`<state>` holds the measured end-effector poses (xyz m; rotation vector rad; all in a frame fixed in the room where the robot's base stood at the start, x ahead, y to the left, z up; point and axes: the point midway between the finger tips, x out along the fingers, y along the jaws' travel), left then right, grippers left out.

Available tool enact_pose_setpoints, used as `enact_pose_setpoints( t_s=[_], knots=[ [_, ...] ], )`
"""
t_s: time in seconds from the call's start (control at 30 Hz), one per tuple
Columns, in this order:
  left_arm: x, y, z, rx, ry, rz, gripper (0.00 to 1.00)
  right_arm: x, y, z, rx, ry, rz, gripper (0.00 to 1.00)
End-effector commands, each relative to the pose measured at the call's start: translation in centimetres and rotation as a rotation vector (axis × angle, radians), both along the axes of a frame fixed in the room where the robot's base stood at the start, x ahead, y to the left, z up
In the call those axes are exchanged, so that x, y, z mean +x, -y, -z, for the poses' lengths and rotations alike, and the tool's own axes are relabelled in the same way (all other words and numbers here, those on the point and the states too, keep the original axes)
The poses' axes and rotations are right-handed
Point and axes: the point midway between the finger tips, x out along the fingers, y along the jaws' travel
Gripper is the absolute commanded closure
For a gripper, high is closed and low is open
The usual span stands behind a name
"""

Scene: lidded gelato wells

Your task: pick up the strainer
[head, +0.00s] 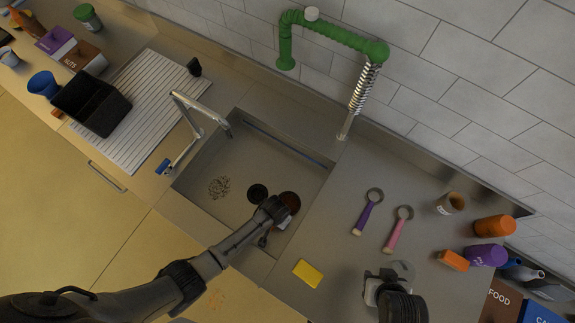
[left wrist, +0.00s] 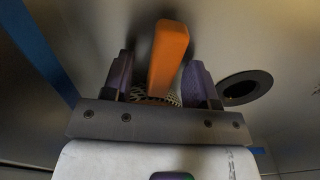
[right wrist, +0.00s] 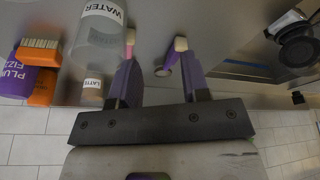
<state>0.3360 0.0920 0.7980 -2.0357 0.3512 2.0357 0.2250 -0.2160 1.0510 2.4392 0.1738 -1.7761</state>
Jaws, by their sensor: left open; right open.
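The strainer shows in the left wrist view with an orange handle (left wrist: 170,52) and a pale perforated part partly hidden behind my gripper. It lies in the sink (head: 235,160). A round red-brown piece (head: 290,200) beside my left gripper in the head view may be part of it. My left gripper (left wrist: 162,68) is open, its fingers on either side of the handle, with gaps visible. In the head view this gripper (head: 280,215) is low over the sink's right side. My right gripper (right wrist: 160,68) is open and empty above the right counter.
A dark drain (head: 257,193) and brown scraps (head: 220,187) lie in the sink. A faucet (head: 190,115) stands at its left. A purple scoop (head: 368,212), pink scoop (head: 398,230) and yellow sponge (head: 308,273) lie right. A WATER bottle (right wrist: 98,25) is near my right gripper.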

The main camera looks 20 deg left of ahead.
Motion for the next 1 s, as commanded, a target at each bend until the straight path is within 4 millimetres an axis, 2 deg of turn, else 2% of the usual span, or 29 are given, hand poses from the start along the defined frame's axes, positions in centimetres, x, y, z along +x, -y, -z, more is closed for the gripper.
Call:
enact_pose_setpoints(
  t_s=[0.17, 0.73, 1.0],
  knots=[
    [0.02, 0.02, -0.02, 0.000, 0.000, 0.000, 0.47, 0.01, 0.15, -0.01, -0.005, 0.001, -0.004, 0.57],
    [0.02, -0.02, -0.03, 0.000, 0.000, 0.000, 1.00, 0.02, 0.26, -0.01, -0.009, 0.000, -0.005, 0.57],
    [0.03, -0.01, -0.05, 0.000, 0.000, 0.000, 1.00, 0.04, 0.07, -0.03, -0.002, 0.000, -0.001, 0.57]
  ],
)
